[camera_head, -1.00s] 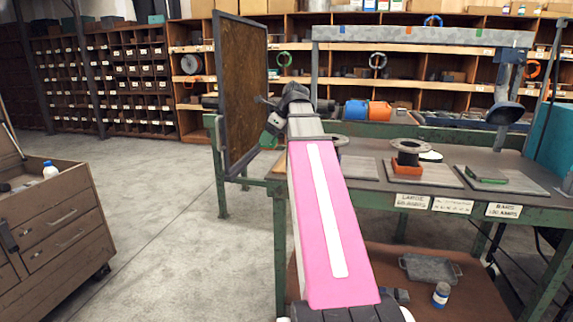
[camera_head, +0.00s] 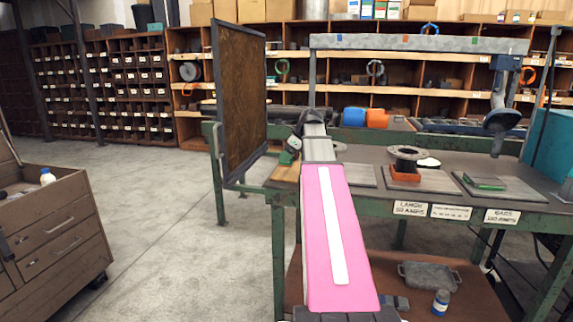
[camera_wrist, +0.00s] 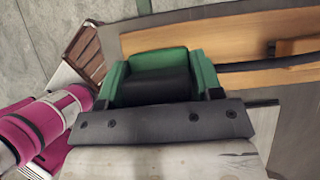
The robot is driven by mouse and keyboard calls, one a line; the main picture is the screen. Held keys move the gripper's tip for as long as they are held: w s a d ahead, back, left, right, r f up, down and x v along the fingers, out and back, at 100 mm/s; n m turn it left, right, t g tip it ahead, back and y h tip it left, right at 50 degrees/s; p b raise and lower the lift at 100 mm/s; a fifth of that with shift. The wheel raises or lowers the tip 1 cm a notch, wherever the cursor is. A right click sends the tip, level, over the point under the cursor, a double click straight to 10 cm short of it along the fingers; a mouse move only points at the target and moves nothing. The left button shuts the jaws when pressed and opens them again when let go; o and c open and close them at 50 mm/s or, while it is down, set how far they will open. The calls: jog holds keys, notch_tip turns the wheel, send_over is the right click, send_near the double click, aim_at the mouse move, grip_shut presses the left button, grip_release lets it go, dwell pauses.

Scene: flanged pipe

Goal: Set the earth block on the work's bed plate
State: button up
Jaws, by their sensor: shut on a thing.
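My gripper (camera_head: 297,145) is at the far end of my pink arm, over the table's left end. It is shut on a green block with a dark middle, which looks like the earth block (camera_head: 286,157). In the wrist view the green block (camera_wrist: 160,59) sits just beyond my gripper (camera_wrist: 160,88); part of it is hidden. A flanged pipe (camera_head: 407,154) stands upright on the middle bed plate (camera_head: 438,183), with orange-red at its foot. That plate is to the right of my gripper.
A bare plate (camera_head: 359,175) lies left of the pipe. A right plate (camera_head: 513,186) carries a flat green piece (camera_head: 484,182). A brown upright screen (camera_head: 240,100) stands close left of my gripper. Wood strips (camera_wrist: 220,38) edge the table there. A lamp-like head (camera_head: 501,119) hangs at the right.

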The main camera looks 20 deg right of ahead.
jog(key=shift+f, duration=1.7)
jog(key=shift+f, duration=0.1)
jog(key=o, duration=0.9)
jog(key=shift+v, duration=6.1)
